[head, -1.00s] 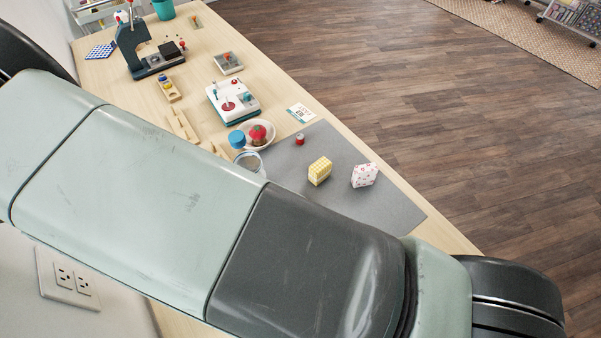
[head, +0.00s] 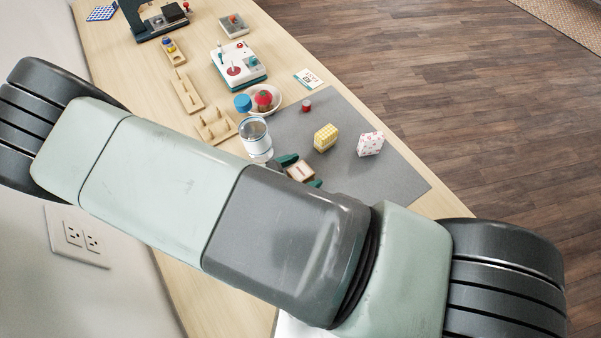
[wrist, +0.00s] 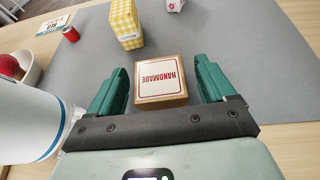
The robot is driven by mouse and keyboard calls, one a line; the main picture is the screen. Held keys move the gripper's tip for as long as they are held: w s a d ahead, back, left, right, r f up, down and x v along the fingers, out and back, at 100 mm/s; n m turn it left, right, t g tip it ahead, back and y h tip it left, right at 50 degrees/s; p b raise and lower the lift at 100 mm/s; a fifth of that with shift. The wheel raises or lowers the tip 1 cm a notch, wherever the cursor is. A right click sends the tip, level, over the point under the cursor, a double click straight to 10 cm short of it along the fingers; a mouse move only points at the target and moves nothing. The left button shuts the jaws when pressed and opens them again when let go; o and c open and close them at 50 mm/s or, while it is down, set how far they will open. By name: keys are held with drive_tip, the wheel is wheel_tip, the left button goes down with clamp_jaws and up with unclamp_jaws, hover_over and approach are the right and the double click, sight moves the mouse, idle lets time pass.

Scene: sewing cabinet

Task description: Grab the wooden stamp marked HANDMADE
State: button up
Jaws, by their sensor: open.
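The wooden stamp (wrist: 160,81) marked HANDMADE in red on a white label sits on the grey mat (wrist: 215,40) in the wrist view. My gripper (wrist: 162,84) is open, with one green finger on each side of the stamp. Gaps show between the fingers and the stamp's sides. In the head view the stamp (head: 301,172) shows between the green fingertips of my gripper (head: 302,171), past my arm, which hides part of the gripper.
A white canister (wrist: 25,125) stands close to the left of my gripper in the wrist view. A yellow checked block (head: 325,138), a pink-patterned block (head: 370,143) and a red spool (head: 306,106) are on the mat. A bowl with a red pincushion (head: 264,98) is beyond the canister.

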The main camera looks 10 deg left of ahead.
drive_tip(key=shift+w+d+f, duration=0.15)
drive_tip(key=shift+w+d, duration=0.1)
drive_tip(key=shift+c, duration=0.5)
drive_tip(key=c, duration=1)
drive_tip(key=shift+o, duration=0.2)
